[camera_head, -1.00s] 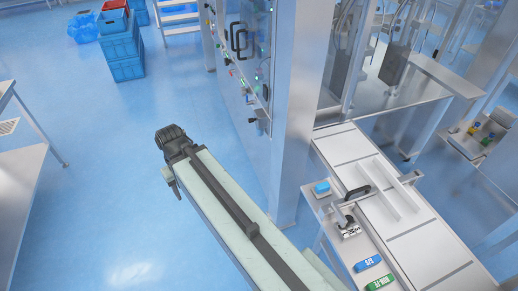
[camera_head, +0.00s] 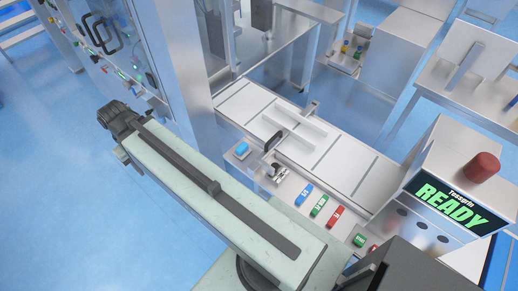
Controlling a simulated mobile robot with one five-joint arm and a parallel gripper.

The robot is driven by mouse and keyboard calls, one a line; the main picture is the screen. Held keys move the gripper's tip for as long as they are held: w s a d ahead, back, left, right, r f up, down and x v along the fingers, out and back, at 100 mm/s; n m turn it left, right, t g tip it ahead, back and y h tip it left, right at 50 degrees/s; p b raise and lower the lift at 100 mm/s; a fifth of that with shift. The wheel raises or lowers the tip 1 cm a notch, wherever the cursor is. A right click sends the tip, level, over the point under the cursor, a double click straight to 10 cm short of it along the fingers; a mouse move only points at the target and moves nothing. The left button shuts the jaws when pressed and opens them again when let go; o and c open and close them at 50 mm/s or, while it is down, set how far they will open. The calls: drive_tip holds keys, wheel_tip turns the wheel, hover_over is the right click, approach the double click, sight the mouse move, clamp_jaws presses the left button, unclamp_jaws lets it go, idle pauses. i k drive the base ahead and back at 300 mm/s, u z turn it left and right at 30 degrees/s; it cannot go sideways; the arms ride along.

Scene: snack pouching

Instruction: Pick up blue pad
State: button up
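A small light-blue pad (camera_head: 242,149) sits at the left end of the narrow side shelf along the white-topped bench. A black handle-like part (camera_head: 273,142) stands just to its right. A second blue item, a flat labelled piece (camera_head: 304,194), lies farther right on the same shelf. I cannot tell by name which of the two is meant, though the left one looks more like a plain pad. My gripper cannot be made out in this view. Nothing is seen touching either blue item.
Green (camera_head: 319,206) and red (camera_head: 335,217) labelled pieces lie beside the labelled blue one. A machine with a READY screen (camera_head: 447,204) and red button (camera_head: 482,168) stands at right. A metal pillar (camera_head: 186,80) rises left of the bench. Blue floor (camera_head: 50,200) is open at left.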

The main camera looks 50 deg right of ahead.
sight(243, 151)
drive_tip(key=z, duration=1.3)
drive_tip(key=k, duration=0.35)
drive_tip(key=u, duration=2.3)
